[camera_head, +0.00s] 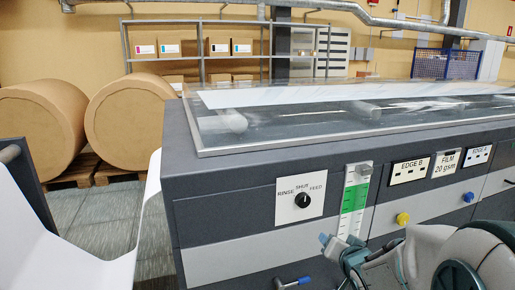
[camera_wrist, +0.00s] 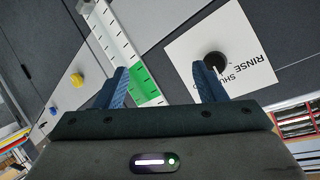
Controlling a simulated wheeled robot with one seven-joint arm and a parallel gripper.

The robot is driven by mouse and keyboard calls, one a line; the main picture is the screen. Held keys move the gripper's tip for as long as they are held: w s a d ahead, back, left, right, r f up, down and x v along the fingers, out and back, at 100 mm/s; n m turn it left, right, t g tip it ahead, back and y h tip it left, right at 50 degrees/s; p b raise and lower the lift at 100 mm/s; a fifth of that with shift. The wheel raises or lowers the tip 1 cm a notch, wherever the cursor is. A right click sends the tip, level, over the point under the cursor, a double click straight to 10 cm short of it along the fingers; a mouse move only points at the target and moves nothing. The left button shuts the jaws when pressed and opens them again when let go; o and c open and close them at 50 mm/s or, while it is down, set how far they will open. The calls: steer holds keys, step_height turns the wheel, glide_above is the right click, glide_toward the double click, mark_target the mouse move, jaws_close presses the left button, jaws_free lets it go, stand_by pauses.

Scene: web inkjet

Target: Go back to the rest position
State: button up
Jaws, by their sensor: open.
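My gripper (camera_head: 340,244) is at the lower right of the head view, in front of the grey machine panel, just below the green and white slider scale (camera_head: 353,202). In the wrist view my gripper (camera_wrist: 160,84) has its two blue fingers spread apart with nothing between them. The scale (camera_wrist: 124,52) shows behind and between the fingers. The black rotary knob (camera_head: 302,200) on the white RINSE/SHUT/FEED plate (camera_head: 285,212) is to the left of the scale. The knob (camera_wrist: 215,62) appears behind the right finger's tip in the wrist view; whether they touch I cannot tell.
The dark grey machine (camera_head: 210,205) with a clear top cover fills the middle. Big brown rolls (camera_head: 128,122) stand on pallets at left. White web (camera_head: 60,262) hangs at lower left.

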steer(key=s+a+n+g, duration=0.2)
steer(key=s+g, duration=0.3)
steer(key=s, duration=0.5)
steer(key=s+a+n+g, duration=0.3)
steer(key=s+a+g, duration=0.1)
steer(key=s, duration=0.7)
steer(key=shift+s+f+n+g, duration=0.15)
steer(key=shift+s+n+g, duration=0.15)
steer(key=shift+g, duration=0.2)
